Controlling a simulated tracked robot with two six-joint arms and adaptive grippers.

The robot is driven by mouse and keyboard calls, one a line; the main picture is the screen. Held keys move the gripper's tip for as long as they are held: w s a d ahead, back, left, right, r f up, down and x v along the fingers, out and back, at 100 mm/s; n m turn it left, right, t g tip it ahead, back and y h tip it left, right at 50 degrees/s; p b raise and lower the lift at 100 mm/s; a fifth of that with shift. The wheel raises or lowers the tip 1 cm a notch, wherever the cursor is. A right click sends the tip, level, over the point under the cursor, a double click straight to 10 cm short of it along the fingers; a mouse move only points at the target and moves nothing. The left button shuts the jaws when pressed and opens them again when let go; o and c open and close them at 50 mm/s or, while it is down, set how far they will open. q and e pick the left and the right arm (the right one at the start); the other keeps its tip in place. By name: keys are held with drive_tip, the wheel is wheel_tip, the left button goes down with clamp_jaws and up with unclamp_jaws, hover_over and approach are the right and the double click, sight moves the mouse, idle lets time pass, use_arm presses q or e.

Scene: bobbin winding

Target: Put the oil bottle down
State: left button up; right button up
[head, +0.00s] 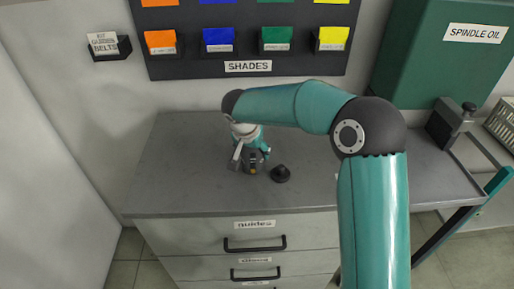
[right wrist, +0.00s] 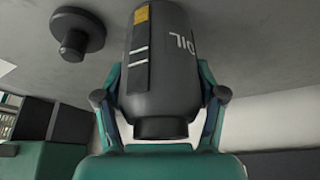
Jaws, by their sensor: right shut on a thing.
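The oil bottle (right wrist: 160,65) is a dark grey bottle with white "OIL" lettering and a yellow mark. My right gripper (right wrist: 163,97) is shut on it, one finger on each side, in the right wrist view. In the head view the bottle (head: 252,164) shows small and partly covered by my right gripper (head: 249,154), over the left middle of the grey cabinet top (head: 190,185). It is at or close to the surface; I cannot tell if its base touches. My left gripper is not in view.
A small black round piece with a knob (head: 281,174) lies just right of the bottle. A shade rack (head: 248,68) hangs on the wall behind. A green "SPINDLE OIL" box (head: 430,65) is at the back right. The cabinet top left of the bottle is clear.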

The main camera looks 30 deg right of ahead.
drive_tip(key=o, duration=0.9)
drive_tip(key=shift+f, duration=0.1)
drive_tip(key=o, duration=0.5)
